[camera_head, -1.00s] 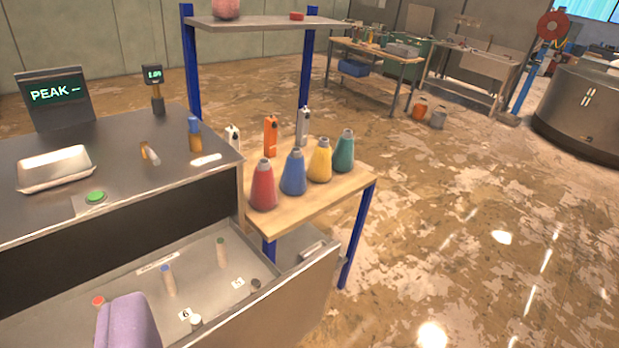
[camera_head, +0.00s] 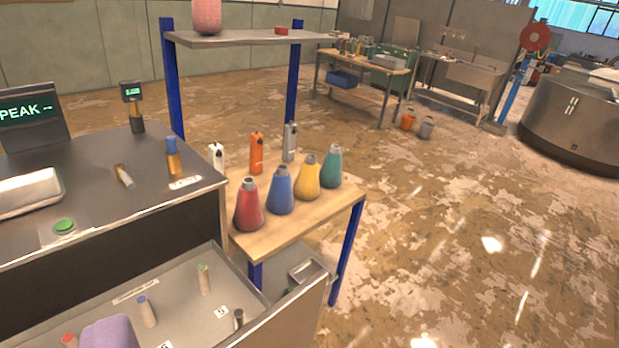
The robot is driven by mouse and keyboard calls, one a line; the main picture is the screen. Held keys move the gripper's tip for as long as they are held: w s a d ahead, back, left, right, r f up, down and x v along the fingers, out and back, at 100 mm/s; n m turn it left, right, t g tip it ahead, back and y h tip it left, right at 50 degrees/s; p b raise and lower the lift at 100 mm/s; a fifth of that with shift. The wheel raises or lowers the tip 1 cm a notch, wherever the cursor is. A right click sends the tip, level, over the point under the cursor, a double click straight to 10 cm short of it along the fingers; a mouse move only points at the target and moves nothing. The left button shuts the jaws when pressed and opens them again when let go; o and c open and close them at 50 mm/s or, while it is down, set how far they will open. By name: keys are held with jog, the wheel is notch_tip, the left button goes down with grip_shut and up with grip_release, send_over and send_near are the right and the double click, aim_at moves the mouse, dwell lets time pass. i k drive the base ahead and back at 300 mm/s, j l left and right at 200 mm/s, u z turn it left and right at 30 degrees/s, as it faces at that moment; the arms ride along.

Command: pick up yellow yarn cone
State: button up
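The yellow yarn cone (camera_head: 307,178) stands upright on the wooden shelf table (camera_head: 264,236) with blue legs. It is third from the left in a row of cones, with a grey tip. The blue cone (camera_head: 281,192) is close at its left and the teal cone (camera_head: 331,167) close at its right. The red cone (camera_head: 248,206) is at the left end of the row. My gripper is not visible, so its state and its place relative to the cone do not show.
Orange (camera_head: 256,153), grey (camera_head: 290,142) and white (camera_head: 216,156) bottles stand behind the cones. An upper shelf (camera_head: 250,40) hangs above the table's back. A counter (camera_head: 100,190) and open drawer (camera_head: 200,312) lie at the left. The floor (camera_head: 440,240) at the right is clear.

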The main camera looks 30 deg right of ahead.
aim_at(307, 187)
jog(key=i+l+z, duration=0.1)
jog(key=i+l, duration=2.55)
